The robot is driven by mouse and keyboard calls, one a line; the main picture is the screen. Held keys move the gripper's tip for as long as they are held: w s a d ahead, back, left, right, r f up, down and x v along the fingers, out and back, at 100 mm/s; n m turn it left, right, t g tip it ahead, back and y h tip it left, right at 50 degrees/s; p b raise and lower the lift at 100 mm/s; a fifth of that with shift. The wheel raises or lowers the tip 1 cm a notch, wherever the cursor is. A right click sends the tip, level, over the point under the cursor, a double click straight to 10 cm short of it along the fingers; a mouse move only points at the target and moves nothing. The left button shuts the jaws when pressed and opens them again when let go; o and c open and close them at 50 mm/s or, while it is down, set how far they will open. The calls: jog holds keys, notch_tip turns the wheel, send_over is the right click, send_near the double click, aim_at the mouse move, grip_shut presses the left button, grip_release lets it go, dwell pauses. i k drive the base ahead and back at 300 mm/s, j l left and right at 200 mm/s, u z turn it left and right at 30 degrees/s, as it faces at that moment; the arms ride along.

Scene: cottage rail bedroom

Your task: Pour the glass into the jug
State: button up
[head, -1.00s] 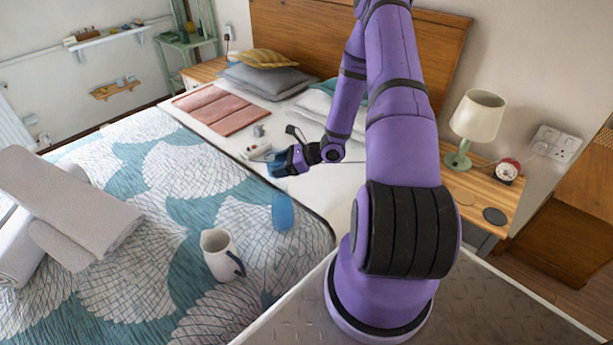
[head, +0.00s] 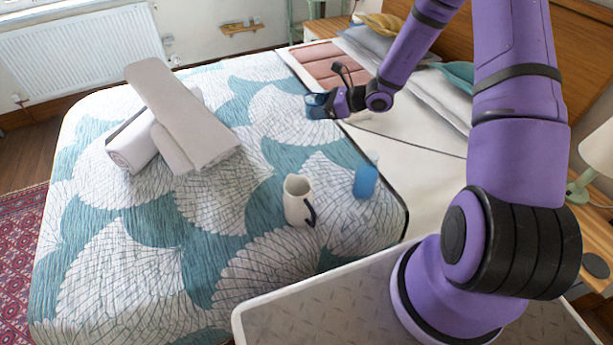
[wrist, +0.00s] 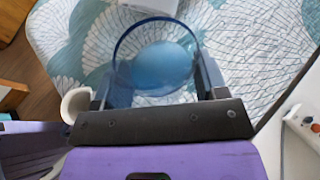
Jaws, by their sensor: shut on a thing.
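My gripper (head: 322,104) is shut on a see-through blue glass (head: 316,106), held above the bed near the edge of the patterned cover. In the wrist view the glass (wrist: 155,68) shows its round rim and blue inside between my fingers (wrist: 155,88). A white jug (head: 297,198) with a dark handle stands upright on the cover, nearer the camera than my gripper and apart from it. Part of a white rounded thing, probably the jug (wrist: 77,104), shows at the left of the wrist view. Whether the glass holds liquid I cannot tell.
A second blue vessel with a clear upper part (head: 365,181) stands on the cover just right of the jug. Rolled pale towels (head: 178,125) lie at the left. A lamp (head: 597,160) stands at the right edge. The cover left of the jug is clear.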

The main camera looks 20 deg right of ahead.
aim_at(298, 197)
jog(key=k+u, duration=0.2)
jog(key=k, duration=0.35)
jog(key=u, duration=1)
